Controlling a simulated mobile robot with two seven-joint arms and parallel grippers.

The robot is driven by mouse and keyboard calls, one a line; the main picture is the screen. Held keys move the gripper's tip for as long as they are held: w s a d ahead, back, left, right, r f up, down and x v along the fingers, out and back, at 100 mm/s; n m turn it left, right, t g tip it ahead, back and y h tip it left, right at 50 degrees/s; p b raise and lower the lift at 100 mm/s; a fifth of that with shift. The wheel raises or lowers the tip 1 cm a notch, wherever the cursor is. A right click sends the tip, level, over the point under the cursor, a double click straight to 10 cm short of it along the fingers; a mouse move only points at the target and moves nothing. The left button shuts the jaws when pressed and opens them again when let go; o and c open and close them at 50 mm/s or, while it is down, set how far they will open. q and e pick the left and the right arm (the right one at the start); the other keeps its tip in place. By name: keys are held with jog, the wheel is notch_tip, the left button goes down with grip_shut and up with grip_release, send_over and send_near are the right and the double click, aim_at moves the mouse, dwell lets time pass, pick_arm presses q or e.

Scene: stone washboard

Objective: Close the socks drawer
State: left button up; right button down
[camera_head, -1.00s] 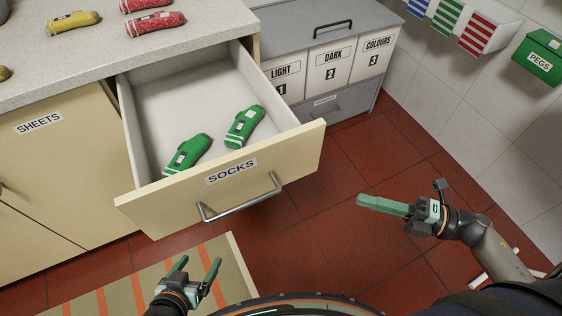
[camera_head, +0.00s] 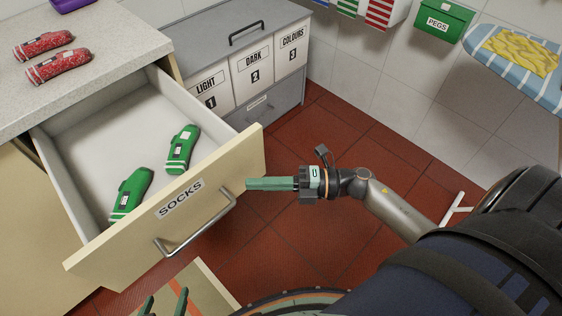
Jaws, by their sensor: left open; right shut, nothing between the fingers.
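The socks drawer (camera_head: 222,183) is pulled well out of the counter, with its "SOCKS" label and metal bar handle (camera_head: 198,228) on the front panel. Two green rolled socks lie inside, one at the right (camera_head: 181,150) and one nearer the front (camera_head: 131,194). My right gripper (camera_head: 250,184) is shut and empty. Its fingertips are at the drawer front's right part, right of the handle; I cannot tell whether they touch. My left gripper (camera_head: 165,304) is open and empty at the bottom edge, below the drawer front, mostly cut off by the frame.
A grey hamper unit (camera_head: 215,40) with bins marked light, dark and colours stands right of the drawer. Red rolled socks (camera_head: 58,67) lie on the counter (camera_head: 120,40). An ironing board (camera_head: 515,85) is at the upper right. Red tiled floor (camera_head: 330,235) is clear between.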

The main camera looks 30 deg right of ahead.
jog(key=shift+w+a, duration=0.25)
jog(key=shift+w, duration=0.75)
